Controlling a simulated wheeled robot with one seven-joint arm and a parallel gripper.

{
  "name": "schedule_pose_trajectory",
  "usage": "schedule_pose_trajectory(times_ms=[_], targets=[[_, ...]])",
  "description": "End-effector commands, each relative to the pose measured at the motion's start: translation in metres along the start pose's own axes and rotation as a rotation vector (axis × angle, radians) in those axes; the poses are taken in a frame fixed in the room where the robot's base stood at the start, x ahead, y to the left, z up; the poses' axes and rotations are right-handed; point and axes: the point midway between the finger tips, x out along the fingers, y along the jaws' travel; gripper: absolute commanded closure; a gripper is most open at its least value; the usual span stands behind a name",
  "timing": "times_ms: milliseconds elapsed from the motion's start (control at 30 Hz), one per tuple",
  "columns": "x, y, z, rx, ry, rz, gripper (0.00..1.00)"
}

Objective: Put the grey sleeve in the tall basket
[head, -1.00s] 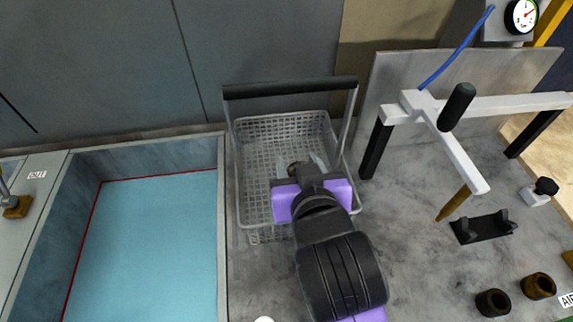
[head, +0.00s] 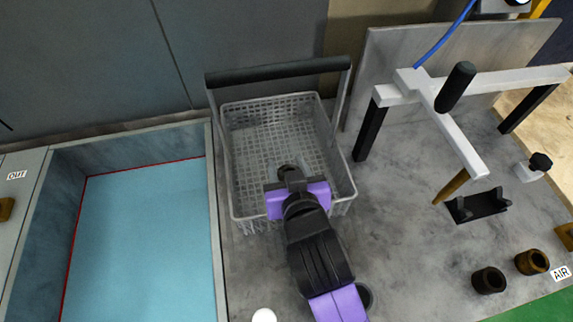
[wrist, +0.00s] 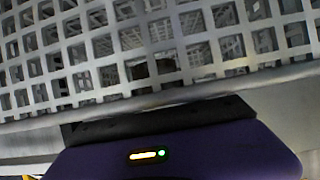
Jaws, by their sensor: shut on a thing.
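The tall basket (head: 236,196) is a light grey mesh basket with a raised dark handle bar (head: 280,71), standing on the bench right of the blue tank. My gripper (head: 288,178) is over its front part and shut on a small dark cylindrical piece, which I take for the grey sleeve (head: 287,170). The sleeve is mostly hidden by the gripper, and its colour looks dark. In the wrist view the basket's mesh (wrist: 200,50) fills the upper part, close to the gripper body. A dark shape shows behind the mesh. I cannot tell how deep the sleeve is.
A blue-floored tank (head: 150,240) lies to the left. A white frame with a black knob (head: 455,85) stands to the right. A white ball (head: 264,315) is at the front.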

Motion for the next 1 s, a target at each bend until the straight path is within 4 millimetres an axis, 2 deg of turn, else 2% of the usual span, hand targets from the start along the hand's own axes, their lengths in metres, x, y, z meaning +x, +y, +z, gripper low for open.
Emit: schedule_pose_trajectory(times_ms=[833,867,967,1000], targets=[[0.006,0.0,0.013,0.0,0.003,0.0,1.0],[0.007,0.0,0.014,0.0,-0.001,0.0,0.54],[0.007,0.0,0.015,0.0,-0.002,0.0,0.34],[0.007,0.0,0.015,0.0,-0.002,0.0,0.34]])
